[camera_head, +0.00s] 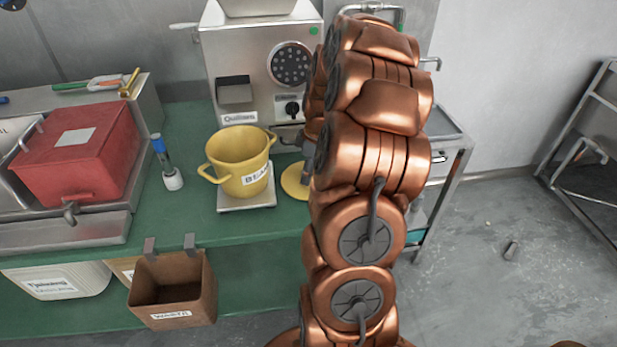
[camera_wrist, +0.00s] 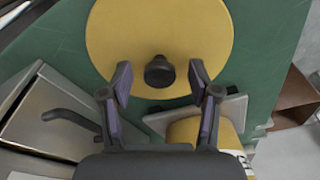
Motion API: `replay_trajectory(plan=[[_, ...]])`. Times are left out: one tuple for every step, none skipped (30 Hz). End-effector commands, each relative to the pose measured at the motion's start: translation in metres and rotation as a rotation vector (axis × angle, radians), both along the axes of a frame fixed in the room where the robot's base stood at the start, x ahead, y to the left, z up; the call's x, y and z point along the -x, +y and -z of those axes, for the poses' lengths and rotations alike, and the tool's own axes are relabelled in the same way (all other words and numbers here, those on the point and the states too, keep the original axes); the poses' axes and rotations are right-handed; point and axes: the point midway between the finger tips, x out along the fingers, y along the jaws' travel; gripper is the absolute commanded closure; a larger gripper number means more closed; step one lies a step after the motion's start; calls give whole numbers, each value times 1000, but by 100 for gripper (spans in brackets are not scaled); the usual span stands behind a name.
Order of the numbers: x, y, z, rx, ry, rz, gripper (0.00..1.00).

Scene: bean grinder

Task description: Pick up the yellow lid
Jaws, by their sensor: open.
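The yellow lid (camera_head: 292,183) lies on the green table, right of the yellow pot (camera_head: 240,165), and is partly hidden by my arm in the head view. In the wrist view the round yellow lid (camera_wrist: 190,30) shows from above with a dark knob (camera_wrist: 159,72) at its middle. My gripper (camera_wrist: 160,80) is open over the lid, with one finger on each side of the knob. I cannot tell whether the fingers touch the lid. In the head view my gripper is mostly hidden behind my arm.
The pot stands on a scale (camera_head: 232,206). The grinder (camera_head: 262,65) stands behind the lid. A red box (camera_head: 85,155) is at the left, and a brown waste bin (camera_head: 185,283) hangs from the front edge. Green table (camera_head: 180,220) is bare in front of the scale.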

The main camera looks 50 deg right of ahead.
Motion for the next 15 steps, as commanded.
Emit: replay_trajectory(plan=[[0, 1, 4, -2, 3, 0, 39], [0, 1, 5, -2, 2, 0, 39], [0, 1, 7, -1, 2, 0, 39], [0, 1, 7, 0, 1, 0, 39], [-1, 0, 7, 0, 0, 0, 39], [-1, 0, 6, 0, 0, 1, 39], [-1, 0, 6, 0, 0, 1, 39], [-1, 0, 6, 0, 0, 1, 39], [-1, 0, 6, 1, 0, 1, 42], [-1, 0, 6, 1, 0, 1, 45], [-1, 0, 6, 1, 0, 1, 48], [-1, 0, 6, 1, 0, 1, 52], [-1, 0, 6, 1, 0, 1, 55], [-1, 0, 6, 0, -1, 1, 58], [-1, 0, 6, 0, -1, 1, 62]])
